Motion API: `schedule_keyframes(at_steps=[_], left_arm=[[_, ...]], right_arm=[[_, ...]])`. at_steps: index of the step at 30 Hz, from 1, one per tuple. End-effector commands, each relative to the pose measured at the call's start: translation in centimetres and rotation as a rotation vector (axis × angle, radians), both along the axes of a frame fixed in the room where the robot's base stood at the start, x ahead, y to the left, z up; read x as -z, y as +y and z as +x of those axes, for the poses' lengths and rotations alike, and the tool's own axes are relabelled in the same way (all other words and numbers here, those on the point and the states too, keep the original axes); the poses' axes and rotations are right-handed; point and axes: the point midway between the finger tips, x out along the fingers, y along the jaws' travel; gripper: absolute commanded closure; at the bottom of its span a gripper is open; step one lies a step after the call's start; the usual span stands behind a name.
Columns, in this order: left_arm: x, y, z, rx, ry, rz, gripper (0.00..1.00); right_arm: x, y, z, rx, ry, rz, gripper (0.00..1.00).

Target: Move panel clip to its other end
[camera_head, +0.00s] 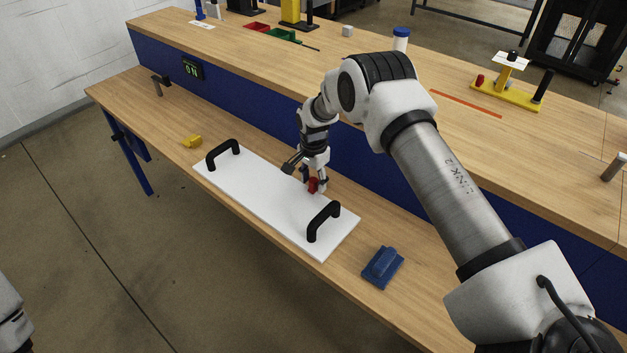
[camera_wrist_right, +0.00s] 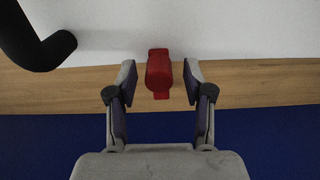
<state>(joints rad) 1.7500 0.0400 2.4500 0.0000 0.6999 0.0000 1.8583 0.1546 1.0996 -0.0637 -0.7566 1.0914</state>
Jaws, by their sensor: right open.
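The red panel clip (camera_head: 313,186) sits on the far long edge of the white panel (camera_head: 270,196), near the right black handle (camera_head: 323,222). In the right wrist view the clip (camera_wrist_right: 159,72) straddles the panel edge and lies between the open fingers of my right gripper (camera_wrist_right: 159,84), with a gap on each side. In the head view the right gripper (camera_head: 312,180) reaches down at the clip and partly hides it. My left gripper is not in view.
A second black handle (camera_head: 223,153) stands at the panel's left end. A yellow piece (camera_head: 192,141) and a blue block (camera_head: 383,266) lie on the bench beside the panel. The blue riser (camera_head: 262,116) of the upper shelf stands close behind the right gripper.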

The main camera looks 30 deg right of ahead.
Motion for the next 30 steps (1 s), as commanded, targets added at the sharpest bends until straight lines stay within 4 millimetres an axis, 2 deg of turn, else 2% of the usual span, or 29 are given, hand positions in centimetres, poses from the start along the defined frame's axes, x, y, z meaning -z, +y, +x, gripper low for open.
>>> schedule_keyframes(at_steps=[5,12,15,19,30], left_arm=[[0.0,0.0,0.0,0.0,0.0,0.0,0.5],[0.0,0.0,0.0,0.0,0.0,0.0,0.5],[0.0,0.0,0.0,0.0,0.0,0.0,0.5],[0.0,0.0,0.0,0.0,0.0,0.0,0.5],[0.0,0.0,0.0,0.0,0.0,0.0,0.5]], right_arm=[[-2.7,0.0,0.1,0.001,-0.004,0.001,0.49],[-8.8,0.0,0.1,0.0,-0.003,0.0,0.49],[-10.6,0.0,0.1,0.0,-0.002,0.001,0.49],[-11.7,0.0,0.1,0.0,-0.001,0.0,0.49],[-11.8,0.0,0.1,0.0,0.0,0.0,0.49]])
